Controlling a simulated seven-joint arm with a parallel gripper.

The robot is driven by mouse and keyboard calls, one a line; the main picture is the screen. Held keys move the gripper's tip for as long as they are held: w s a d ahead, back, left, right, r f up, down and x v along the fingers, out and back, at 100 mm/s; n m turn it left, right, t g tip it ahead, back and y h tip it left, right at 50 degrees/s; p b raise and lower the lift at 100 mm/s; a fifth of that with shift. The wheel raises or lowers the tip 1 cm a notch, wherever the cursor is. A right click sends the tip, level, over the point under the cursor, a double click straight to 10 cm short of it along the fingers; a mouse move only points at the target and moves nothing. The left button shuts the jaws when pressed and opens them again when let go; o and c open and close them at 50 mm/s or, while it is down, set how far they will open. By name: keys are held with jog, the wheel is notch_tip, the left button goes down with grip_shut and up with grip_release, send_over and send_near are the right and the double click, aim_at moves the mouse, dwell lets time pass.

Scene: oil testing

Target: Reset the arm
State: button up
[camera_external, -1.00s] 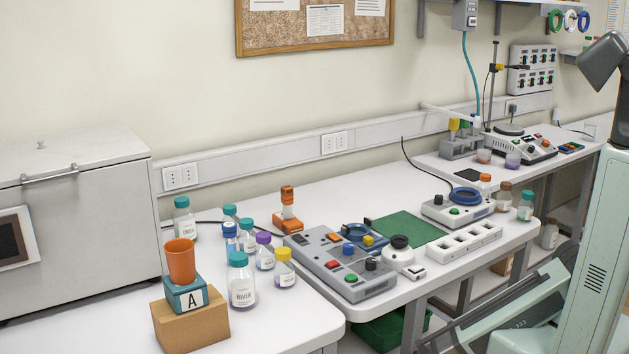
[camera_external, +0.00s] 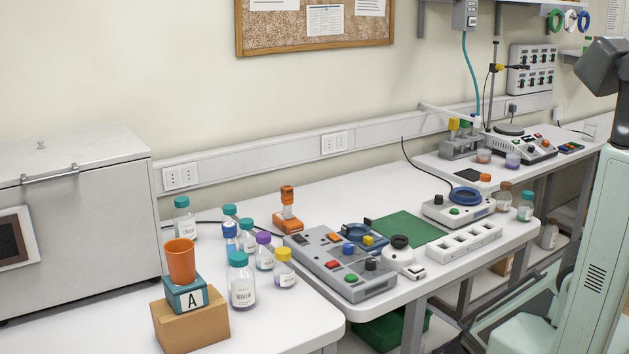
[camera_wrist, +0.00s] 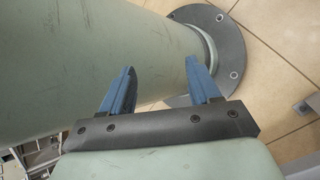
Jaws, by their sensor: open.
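My gripper (camera_wrist: 161,85) shows in the wrist view with its two blue fingers apart and nothing between them. It points down past my own pale green arm and base toward the tiled floor. In the external view the fingers cannot be made out. Only parts of my arm show there, at the right edge, clear of the benches.
The benches hold a control box (camera_external: 342,262), a green mat (camera_external: 411,228), several capped bottles including one labelled river (camera_external: 242,287), and an orange cup (camera_external: 181,261) on a block marked A (camera_external: 187,297). A grey cabinet (camera_external: 80,230) stands at left. Tiled floor (camera_wrist: 265,50) surrounds my base.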

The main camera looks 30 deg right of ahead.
jog(key=w+d+f+n+t, duration=0.2)
jog(key=w+d+n, duration=0.4)
jog(key=d+n, duration=0.3)
jog(key=d+f, duration=0.1)
jog(key=d, duration=0.1)
jog(key=shift+w+d+f+t, duration=0.15)
jog(key=shift+d+t, duration=0.25)
